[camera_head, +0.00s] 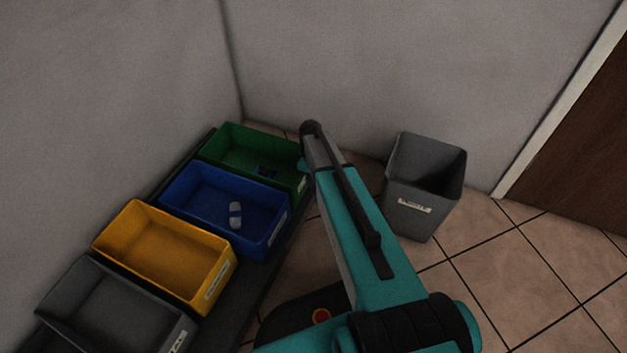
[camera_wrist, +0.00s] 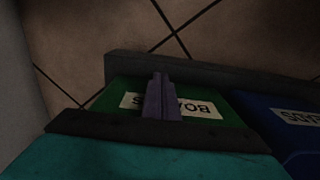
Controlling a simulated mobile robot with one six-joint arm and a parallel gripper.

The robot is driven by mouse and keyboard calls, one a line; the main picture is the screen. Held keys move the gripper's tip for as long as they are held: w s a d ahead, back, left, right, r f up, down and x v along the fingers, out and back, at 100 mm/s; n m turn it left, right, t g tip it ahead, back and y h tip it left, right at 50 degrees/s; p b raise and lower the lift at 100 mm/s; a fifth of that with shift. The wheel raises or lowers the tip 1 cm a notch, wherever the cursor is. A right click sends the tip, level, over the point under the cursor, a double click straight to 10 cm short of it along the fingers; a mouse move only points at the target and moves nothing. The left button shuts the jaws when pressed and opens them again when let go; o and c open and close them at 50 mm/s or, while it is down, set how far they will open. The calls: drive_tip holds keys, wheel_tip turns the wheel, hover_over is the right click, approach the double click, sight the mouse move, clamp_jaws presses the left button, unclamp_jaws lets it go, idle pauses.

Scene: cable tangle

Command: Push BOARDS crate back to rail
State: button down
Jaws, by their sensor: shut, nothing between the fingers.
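The BOARDS crate is the green one (camera_head: 235,143), at the far end of a row of crates by the left wall. Its white label reads BOARDS upside down in the wrist view, on the green front face (camera_wrist: 112,97). My gripper (camera_wrist: 160,82) is shut and empty, its fingers in front of that face and covering the middle of the label. I cannot tell whether they touch it. In the head view my arm hides the fingers. I cannot make out a rail behind the crate.
A blue crate (camera_head: 190,212) with a small grey item stands beside it, then a yellow crate (camera_head: 165,250) and a grey crate (camera_head: 85,300). A dark bar (camera_wrist: 200,72) runs along the crate front. A grey bin (camera_head: 405,205) stands on the tiled floor, right of my arm.

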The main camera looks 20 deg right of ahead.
drive_tip(key=shift+w+a+r+p, duration=0.1)
drive_tip(key=shift+w+a+p, duration=0.55)
drive_tip(key=shift+w+p, duration=0.15)
drive_tip(key=w+a+p, duration=0.3)
drive_tip(key=a+p, duration=0.1)
drive_tip(key=shift+w, duration=0.4)
drive_tip(key=shift+w+a+p, duration=0.3)
drive_tip(key=shift+w+a, duration=0.15)
drive_tip(key=shift+a, duration=0.05)
drive_tip(key=shift+s+d, duration=0.1)
drive_tip(key=shift+s, duration=0.05)
drive_tip(key=shift+s+d, duration=0.4)
drive_tip(key=shift+s, duration=0.05)
drive_tip(key=shift+s+d+p, duration=0.5)
drive_tip(key=shift+s+d, duration=0.25)
drive_tip(key=shift+d, duration=0.05)
wheel_tip(320, 180, up, 10)
drive_tip(key=p, duration=0.3)
drive_tip(key=shift+d, duration=0.15)
drive_tip(key=shift+s, duration=0.1)
